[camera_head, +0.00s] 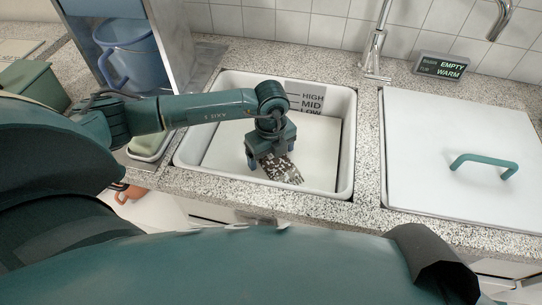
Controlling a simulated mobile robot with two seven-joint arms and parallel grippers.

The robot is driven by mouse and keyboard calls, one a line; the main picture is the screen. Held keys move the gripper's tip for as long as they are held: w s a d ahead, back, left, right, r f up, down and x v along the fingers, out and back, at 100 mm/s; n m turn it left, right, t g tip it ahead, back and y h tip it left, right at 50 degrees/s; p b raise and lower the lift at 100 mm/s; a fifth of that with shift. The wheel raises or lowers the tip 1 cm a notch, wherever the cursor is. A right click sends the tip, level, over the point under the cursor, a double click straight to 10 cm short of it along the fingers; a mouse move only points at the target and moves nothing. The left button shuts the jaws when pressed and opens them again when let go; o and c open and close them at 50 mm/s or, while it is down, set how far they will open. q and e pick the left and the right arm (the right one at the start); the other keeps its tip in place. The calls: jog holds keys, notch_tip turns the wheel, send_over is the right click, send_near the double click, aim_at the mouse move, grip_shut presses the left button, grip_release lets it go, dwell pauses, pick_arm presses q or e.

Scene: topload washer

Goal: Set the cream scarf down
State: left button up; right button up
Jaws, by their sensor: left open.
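My left gripper (266,164) reaches down into the white basin (349,150) with its fingers apart. A small speckled brown-and-cream cloth (284,169) is right beside and below the fingers, on the pale floor of the basin. It may be the cream scarf; its colour is mixed, and the gripper hides part of it. I cannot tell whether a finger still touches it. My right gripper is not in view.
The basin wall carries HIGH, MID and LOW marks. A white lid (440,185) with a teal handle (483,161) lies to the right. A tap (376,45) and a display (442,67) stand behind. A blue jug (138,55) and green bin (35,83) are at left.

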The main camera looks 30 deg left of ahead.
pick_arm(q)
notch_tip(320, 180, up, 12)
jog(key=shift+r, duration=0.15)
dwell(0.3)
dwell(0.4)
